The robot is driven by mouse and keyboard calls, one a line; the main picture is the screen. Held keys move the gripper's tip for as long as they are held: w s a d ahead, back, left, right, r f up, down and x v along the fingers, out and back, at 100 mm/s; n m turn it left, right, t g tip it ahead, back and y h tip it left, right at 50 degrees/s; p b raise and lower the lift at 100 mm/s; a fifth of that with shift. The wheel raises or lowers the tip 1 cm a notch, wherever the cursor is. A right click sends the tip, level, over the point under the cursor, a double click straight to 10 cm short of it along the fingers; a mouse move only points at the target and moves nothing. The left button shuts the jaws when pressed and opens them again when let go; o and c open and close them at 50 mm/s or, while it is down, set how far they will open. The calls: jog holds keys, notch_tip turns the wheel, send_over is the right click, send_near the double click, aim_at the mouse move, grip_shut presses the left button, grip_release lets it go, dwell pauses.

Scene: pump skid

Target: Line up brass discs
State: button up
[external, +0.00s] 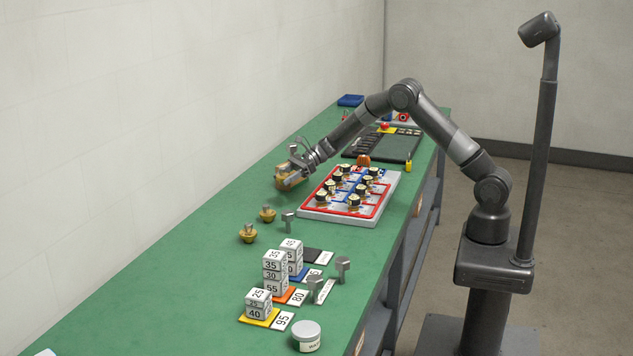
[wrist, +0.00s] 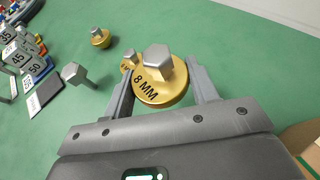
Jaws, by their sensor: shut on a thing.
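A large brass disc (wrist: 160,90) marked "8 MM", with a grey hex knob on top, is between the two fingers of my gripper (wrist: 162,78). The gripper is shut on it. In the external view my gripper (external: 293,170) holds this disc at the wall side of the tray, apparently a little above the bench. A smaller brass disc (external: 267,213) with a knob stands on the green bench nearer the camera. In the wrist view the held disc partly hides one small disc (wrist: 127,61); the other (wrist: 100,38) is clear.
A red-and-blue tray (external: 345,218) with several black-and-gold parts lies right of the gripper. Stacks of numbered white blocks (external: 274,272) and several grey hex-headed pieces (external: 342,268) stand nearer the camera. A white jar (external: 306,337) is at the front.

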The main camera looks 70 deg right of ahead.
aim_at(284, 205)
jog(key=shift+w+d+f+n+g, duration=0.4)
jog(key=shift+w+d+f, duration=0.1)
jog(key=shift+w+f, duration=0.15)
jog(key=shift+f, duration=3.4)
jog(key=shift+f, duration=0.5)
jog(key=shift+f, duration=0.3)
